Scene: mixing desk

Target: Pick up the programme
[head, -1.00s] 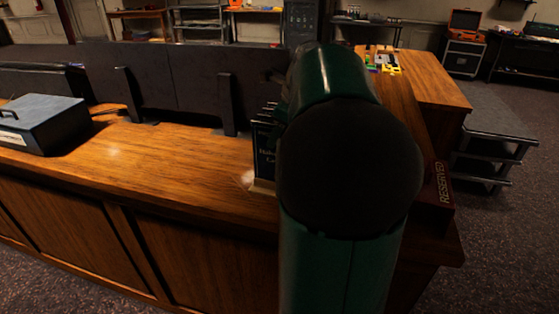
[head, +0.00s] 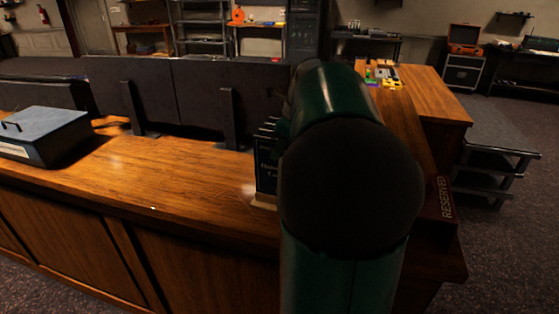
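A dark upright booklet with pale lettering (head: 266,166), which looks like the programme, stands on a light wooden base at the desk's front edge. Only its left part shows; my arm covers the rest. Several dark prongs or slats show at its top. My green arm with its large dark joint fills the centre right of the head view. My gripper is hidden behind the arm, so its opening and its distance from the booklet cannot be seen.
Black monitors (head: 185,95) stand along the wooden desk (head: 150,185). A grey-blue metal box (head: 45,137) sits at left. A dark RESERVED sign (head: 444,197) is right of my arm. Small coloured items (head: 382,75) lie on the side desk. Bare desk lies between box and booklet.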

